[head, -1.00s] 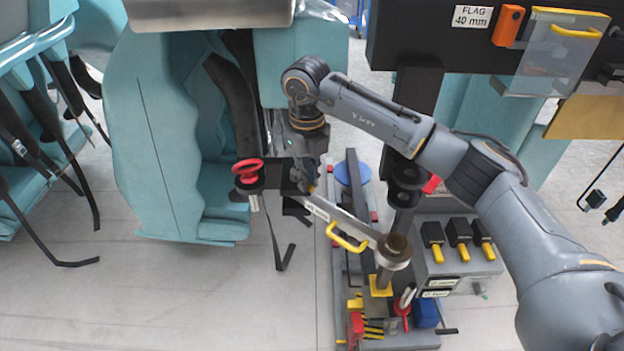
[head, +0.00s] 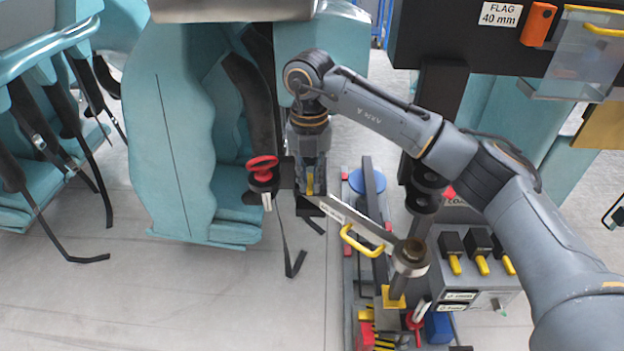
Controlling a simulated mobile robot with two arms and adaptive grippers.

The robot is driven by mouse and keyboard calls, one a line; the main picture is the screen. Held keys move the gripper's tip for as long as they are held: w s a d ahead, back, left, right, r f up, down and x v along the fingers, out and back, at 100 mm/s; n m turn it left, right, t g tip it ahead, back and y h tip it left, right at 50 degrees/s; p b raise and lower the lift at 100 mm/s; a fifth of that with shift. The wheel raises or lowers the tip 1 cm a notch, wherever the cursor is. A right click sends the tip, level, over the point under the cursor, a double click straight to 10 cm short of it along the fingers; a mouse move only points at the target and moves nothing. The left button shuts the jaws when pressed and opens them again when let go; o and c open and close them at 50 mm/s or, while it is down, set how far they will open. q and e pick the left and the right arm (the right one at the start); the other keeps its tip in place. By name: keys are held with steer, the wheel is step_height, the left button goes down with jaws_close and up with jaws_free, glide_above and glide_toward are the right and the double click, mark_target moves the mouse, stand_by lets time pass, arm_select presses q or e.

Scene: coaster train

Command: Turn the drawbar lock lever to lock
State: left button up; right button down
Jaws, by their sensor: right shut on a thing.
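The grey drawbar (head: 355,218) runs from a round pivot post (head: 411,252) at the lower right up and left to my right gripper. It carries a white label and a yellow handle (head: 362,241). A red round knob (head: 263,166) on a dark coupling stands just left of the gripper. My left gripper is not in view.
Teal coaster seats (head: 180,150) stand on the left. A grey box with several yellow-tipped black switches (head: 478,252) is at the right. Red and blue parts (head: 438,327) lie below the post. A dark panel hangs at the upper right. The lower-left floor is clear.

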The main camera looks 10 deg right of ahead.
mark_target(309, 185)
steer(key=shift+w+r, duration=0.1)
steer(key=shift+r, duration=0.1)
steer(key=c, duration=1.4)
jaws_free()
steer(key=shift+f, duration=0.1)
step_height(309, 185, up, 8)
steer(key=shift+f, duration=0.25)
